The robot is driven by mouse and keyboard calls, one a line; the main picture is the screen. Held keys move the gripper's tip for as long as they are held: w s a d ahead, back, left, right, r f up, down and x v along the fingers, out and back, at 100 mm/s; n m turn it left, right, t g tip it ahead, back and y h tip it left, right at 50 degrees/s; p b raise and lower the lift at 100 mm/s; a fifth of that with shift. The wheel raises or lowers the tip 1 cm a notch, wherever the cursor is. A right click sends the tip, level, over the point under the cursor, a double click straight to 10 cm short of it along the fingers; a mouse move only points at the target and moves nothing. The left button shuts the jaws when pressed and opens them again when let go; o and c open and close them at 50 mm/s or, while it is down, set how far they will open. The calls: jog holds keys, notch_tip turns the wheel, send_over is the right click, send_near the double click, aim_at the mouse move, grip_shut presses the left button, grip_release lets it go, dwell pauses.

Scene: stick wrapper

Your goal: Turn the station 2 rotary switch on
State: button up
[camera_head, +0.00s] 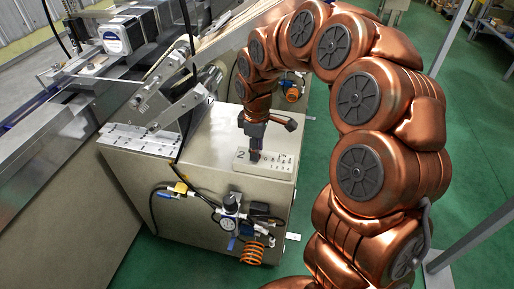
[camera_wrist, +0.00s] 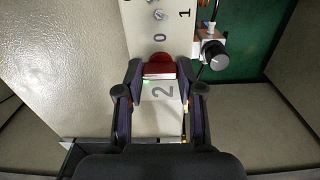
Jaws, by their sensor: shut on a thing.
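The station 2 control panel (camera_head: 284,165) is a pale plate marked "2" on top of the beige cabinet. In the wrist view the panel (camera_wrist: 147,38) shows "2", "0" and "1" markings and a red rotary switch (camera_wrist: 157,60) near the "0". My gripper (camera_wrist: 158,70) has its dark fingers on either side of the red switch and is shut on it. In the head view my gripper (camera_head: 255,156) reaches down onto the panel next to the "2". There the switch is hidden by the fingers, and its exact turn angle is hard to tell.
A small metal toggle (camera_wrist: 160,14) sits on the panel beyond the switch. A black regulator knob (camera_wrist: 213,54) stands beside the panel's edge. The cabinet's front carries a gauge and regulator (camera_head: 230,205) and an orange coiled hose (camera_head: 252,252). A metal linkage (camera_head: 180,105) rises left of the panel.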

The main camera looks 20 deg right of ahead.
jog(key=o, duration=1.2)
jog(key=shift+c, duration=0.2)
notch_tip(320, 180, up, 6)
jog(key=shift+r, duration=0.75)
jog(key=shift+s, duration=0.1)
